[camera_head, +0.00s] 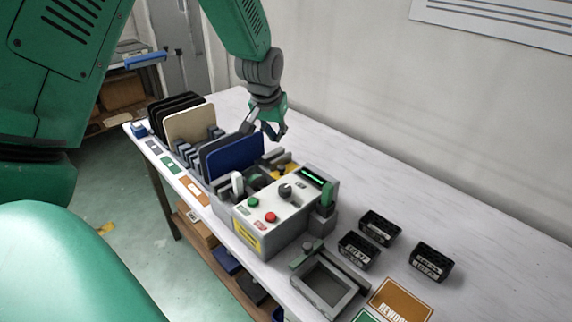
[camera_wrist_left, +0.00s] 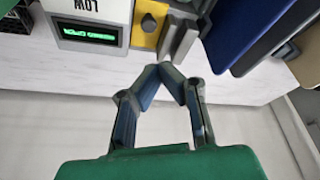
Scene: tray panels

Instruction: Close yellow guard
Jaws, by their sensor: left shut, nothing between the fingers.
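The yellow guard (camera_wrist_left: 148,22) shows in the left wrist view as a yellow plate with a round metal knob, between the control box and a grey block. In the head view only a small yellow patch (camera_head: 284,171) shows behind the control box (camera_head: 275,215), partly hidden. My left gripper (camera_head: 276,133) hangs beyond the blue panel, at the back of the station. In the left wrist view the left gripper (camera_wrist_left: 161,67) has its fingertips together with nothing between them, apart from the yellow plate. My right gripper is not in view.
A blue panel (camera_head: 234,153) stands in a grey rack beside the station, with beige (camera_head: 190,124) and black panels (camera_head: 172,108) further left. A grey frame fixture (camera_head: 322,283) and black bins (camera_head: 359,250) lie to the right. The table's back strip is clear.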

